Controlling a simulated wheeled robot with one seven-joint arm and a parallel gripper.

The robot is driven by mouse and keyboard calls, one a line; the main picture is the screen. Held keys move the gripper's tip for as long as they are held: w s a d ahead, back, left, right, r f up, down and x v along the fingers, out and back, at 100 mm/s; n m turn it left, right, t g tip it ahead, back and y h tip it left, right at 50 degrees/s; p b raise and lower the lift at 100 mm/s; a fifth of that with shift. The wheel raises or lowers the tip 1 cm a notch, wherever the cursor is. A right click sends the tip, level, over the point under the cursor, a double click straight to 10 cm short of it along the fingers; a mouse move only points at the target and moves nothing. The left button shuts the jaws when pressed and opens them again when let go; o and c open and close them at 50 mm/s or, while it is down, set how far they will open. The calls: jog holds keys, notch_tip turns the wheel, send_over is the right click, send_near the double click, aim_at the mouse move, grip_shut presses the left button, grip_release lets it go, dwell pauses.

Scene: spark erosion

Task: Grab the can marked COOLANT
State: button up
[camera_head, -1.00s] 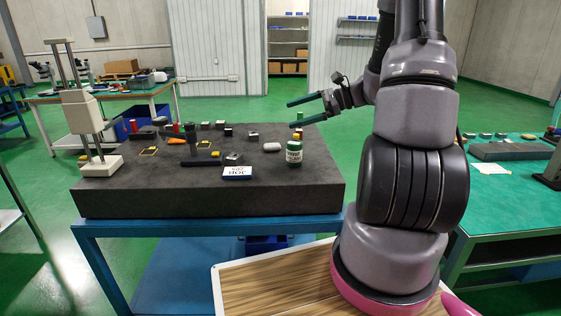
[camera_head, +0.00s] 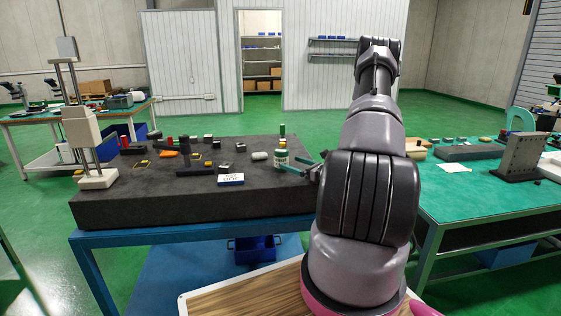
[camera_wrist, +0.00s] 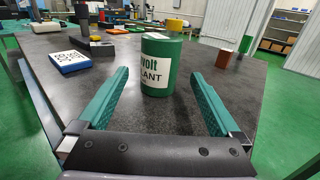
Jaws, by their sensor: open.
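My gripper (camera_wrist: 155,95) is open, with teal fingers on either side of the view. The can stands ahead, between the lines of the fingers and near their tips; I cannot tell whether it is between them. In the head view my gripper (camera_head: 302,162) is at the can's right, partly hidden by my arm.
A white-and-blue sign block (camera_wrist: 70,61) lies left of the can. The granite slab (camera_head: 150,212) rests on a blue stand. A green bench (camera_head: 465,190) is at the right.

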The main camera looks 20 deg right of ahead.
aim_at(287, 159)
jog(key=shift+r+x, duration=0.2)
jog(key=shift+x, duration=1.4)
jog(key=shift+r+x, duration=0.15)
jog(key=shift+x, duration=1.45)
grip_shut()
jog(key=shift+r, duration=0.1)
